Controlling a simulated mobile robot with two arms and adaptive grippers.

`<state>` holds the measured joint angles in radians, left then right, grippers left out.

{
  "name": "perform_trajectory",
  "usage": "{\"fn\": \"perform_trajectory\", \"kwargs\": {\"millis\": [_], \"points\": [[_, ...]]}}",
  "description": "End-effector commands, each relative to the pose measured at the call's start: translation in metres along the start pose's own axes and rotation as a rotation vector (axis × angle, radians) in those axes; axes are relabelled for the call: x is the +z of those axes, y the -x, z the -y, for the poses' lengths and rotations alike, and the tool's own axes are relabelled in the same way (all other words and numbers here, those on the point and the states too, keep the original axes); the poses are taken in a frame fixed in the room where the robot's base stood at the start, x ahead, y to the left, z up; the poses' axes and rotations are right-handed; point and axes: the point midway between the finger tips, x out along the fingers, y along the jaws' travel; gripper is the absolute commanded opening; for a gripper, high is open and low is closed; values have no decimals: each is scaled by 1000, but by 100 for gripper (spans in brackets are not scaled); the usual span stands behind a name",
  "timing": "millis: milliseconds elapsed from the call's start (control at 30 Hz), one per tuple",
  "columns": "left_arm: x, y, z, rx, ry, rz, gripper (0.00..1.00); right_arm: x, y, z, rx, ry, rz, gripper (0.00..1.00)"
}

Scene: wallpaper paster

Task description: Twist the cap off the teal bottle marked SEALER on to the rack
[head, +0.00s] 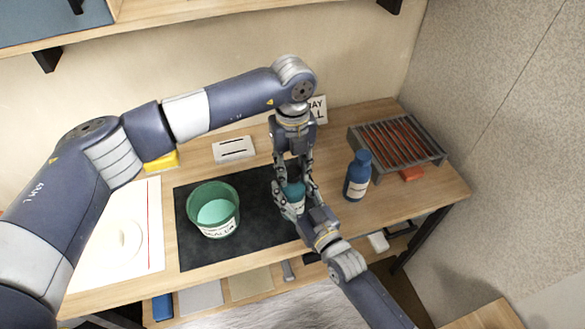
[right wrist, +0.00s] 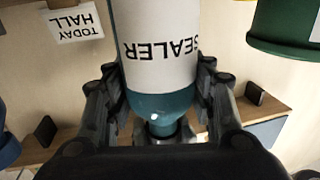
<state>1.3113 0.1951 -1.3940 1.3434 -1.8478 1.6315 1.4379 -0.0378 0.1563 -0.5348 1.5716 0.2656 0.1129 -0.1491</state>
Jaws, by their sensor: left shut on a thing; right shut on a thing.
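The teal SEALER bottle (head: 292,192) is upright over the right part of the dark mat, with a white label. My right gripper (head: 297,206) is shut around its body; in the right wrist view the bottle (right wrist: 158,45) appears upside down between the fingers. My left gripper (head: 292,180) comes down from above and is shut at the bottle's top. The cap is mostly hidden by its fingers. The neck end (right wrist: 160,128) shows low in the right wrist view. The grey barred rack (head: 373,150) stands at the back right of the bench.
A blue bottle (head: 357,178) stands between the grippers and the rack. A green pot (head: 213,216) is on the dark mat (head: 195,256) to the left. A white slotted block (head: 234,149) and a yellow block (head: 162,161) lie behind. A sign (head: 317,108) stands at the back.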

Motion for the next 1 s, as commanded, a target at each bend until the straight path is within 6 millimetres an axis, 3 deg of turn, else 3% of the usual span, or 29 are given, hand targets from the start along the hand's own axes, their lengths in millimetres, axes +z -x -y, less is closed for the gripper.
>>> {"fn": "perform_trajectory", "kwargs": {"millis": [400, 800, 1000], "points": [[0, 15, 0, 0, 1, 1, 4, -1, 0, 0, 0, 0, -2, 0], [0, 18, 0, 0, 0, 0, 4, -1, 0, 0, 0, 0, -2, 0], [1, 37, 0, -1, 0, 2, 4, -1, 0, 0, 0, 0, -2, 0]]}}
